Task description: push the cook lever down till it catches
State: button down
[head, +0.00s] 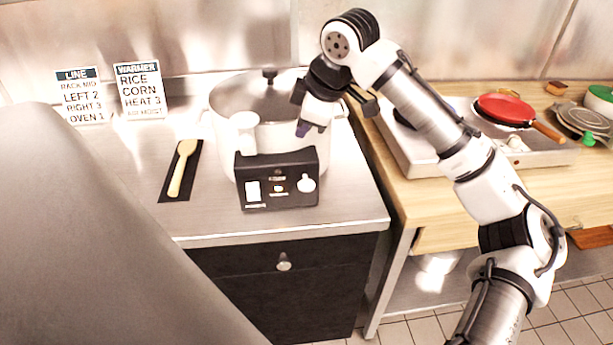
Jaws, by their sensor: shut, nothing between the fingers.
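A large steel cooker (225,110) with a lid stands on the steel counter. Its black control panel (279,200) faces front. On the panel are a white rectangular piece (253,191) at left, a small light (278,188) in the middle and a white knob-like piece (306,183) at right. I cannot tell for sure which is the cook lever, or its position. My gripper (303,130) is shut and empty, pointing down in front of the cooker's right side, above the panel's right end. It appears apart from the panel.
A wooden spoon (181,168) lies on a dark mat left of the cooker. Two signs (138,91) (82,96) stand behind. To the right, a wooden table (430,192) holds a hob with a red pan (505,109). The counter's front left is clear.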

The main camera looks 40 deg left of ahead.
aim_at(308, 183)
jog(key=d+h, duration=0.1)
jog(key=s+d+h, duration=0.1)
jog(key=h, duration=0.1)
jog(key=d+n+g+h, duration=0.1)
jog(key=d, duration=0.1)
jog(key=shift+s+d+f+h, duration=0.1)
jog(key=shift+s+f+h, duration=0.2)
jog(key=shift+s, duration=0.1)
jog(key=shift+f, duration=0.1)
jog(key=f+b, duration=0.4)
jog(key=b, duration=0.1)
jog(key=f+b, duration=0.2)
jog(key=b, duration=0.1)
jog(key=shift+s+a+f, duration=0.2)
jog(key=shift+a+f, duration=0.1)
jog(key=shift+f, duration=0.1)
